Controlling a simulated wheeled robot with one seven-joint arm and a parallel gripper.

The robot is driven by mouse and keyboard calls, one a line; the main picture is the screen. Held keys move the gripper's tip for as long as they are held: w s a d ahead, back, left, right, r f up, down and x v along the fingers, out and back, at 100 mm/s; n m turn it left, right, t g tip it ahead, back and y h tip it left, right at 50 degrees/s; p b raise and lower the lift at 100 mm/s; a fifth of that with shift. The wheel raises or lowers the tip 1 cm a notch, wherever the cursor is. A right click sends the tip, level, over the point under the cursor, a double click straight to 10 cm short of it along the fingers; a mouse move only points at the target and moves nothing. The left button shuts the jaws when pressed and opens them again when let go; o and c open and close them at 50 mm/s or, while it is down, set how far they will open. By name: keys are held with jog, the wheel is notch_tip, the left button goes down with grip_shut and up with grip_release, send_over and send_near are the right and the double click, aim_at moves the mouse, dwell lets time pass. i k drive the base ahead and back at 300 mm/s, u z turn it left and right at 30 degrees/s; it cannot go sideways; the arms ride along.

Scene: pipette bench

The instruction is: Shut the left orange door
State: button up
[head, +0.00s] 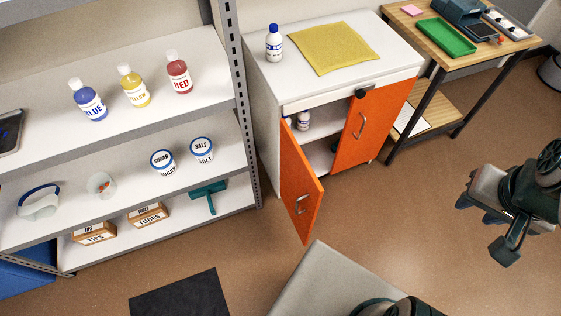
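The left orange door (302,185) of the white cabinet stands open, swung out into the room from its hinge on the cabinet's left side. A metal handle (300,205) is on its face. The right orange door (370,122) looks shut against the front and has its own handle (361,125). My gripper (478,210) is at the right of the view, above the floor, well apart from both doors. It holds nothing that I can see. Its fingers are dark and small here, so I cannot tell how far apart they are.
The open side of the cabinet (264,110) shows a white bottle (303,120) inside. A shelf rack (243,120) stands close on the left. A wooden bench (460,60) is on the right. The brown floor (400,215) between the doors and my gripper is clear.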

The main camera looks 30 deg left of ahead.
aim_at(302, 192)
jog(key=k, duration=0.25)
jog(key=u, duration=1.3)
jog(key=i, duration=0.5)
jog(key=k, duration=0.25)
jog(key=z, duration=0.05)
